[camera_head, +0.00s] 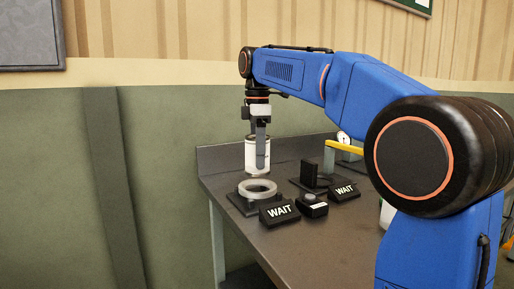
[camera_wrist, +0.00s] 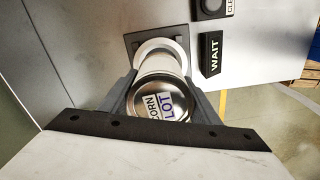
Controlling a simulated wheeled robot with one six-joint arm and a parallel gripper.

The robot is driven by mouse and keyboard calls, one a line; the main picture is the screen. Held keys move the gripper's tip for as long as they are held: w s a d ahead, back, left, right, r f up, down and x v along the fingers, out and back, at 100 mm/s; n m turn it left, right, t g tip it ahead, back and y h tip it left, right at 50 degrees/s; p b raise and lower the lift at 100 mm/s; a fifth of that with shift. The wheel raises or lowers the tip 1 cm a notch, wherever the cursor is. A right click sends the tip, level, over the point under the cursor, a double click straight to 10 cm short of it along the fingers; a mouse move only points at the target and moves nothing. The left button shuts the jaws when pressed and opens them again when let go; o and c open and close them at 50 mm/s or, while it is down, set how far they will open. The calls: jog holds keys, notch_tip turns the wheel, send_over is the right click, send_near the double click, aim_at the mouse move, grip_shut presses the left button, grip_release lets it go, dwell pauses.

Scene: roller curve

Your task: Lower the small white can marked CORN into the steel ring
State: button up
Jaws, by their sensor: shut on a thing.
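The small white can (camera_head: 257,154) hangs upright in my gripper (camera_head: 261,160) in the head view, above the steel ring and apart from it. In the wrist view the can (camera_wrist: 162,96) shows its lid with the words CORN and LOT, between the two fingers of my gripper (camera_wrist: 163,100). My gripper is shut on the can. The steel ring (camera_head: 257,187) sits on a dark square base on the table. In the wrist view the ring (camera_wrist: 160,47) shows beyond the can, which hides part of it.
A WAIT sign (camera_head: 280,211) stands in front of the ring on the grey table (camera_head: 300,240). A black button box (camera_head: 313,206) and a second WAIT sign (camera_head: 344,191) are to the right. A dark upright block (camera_head: 309,174) stands behind them. The table's left edge is near the ring.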

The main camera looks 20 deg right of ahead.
jog(key=shift+f, duration=1.85)
jog(key=shift+f, duration=0.7)
dwell(2.7)
jog(key=shift+r, duration=0.15)
jog(key=shift+r, duration=3.65)
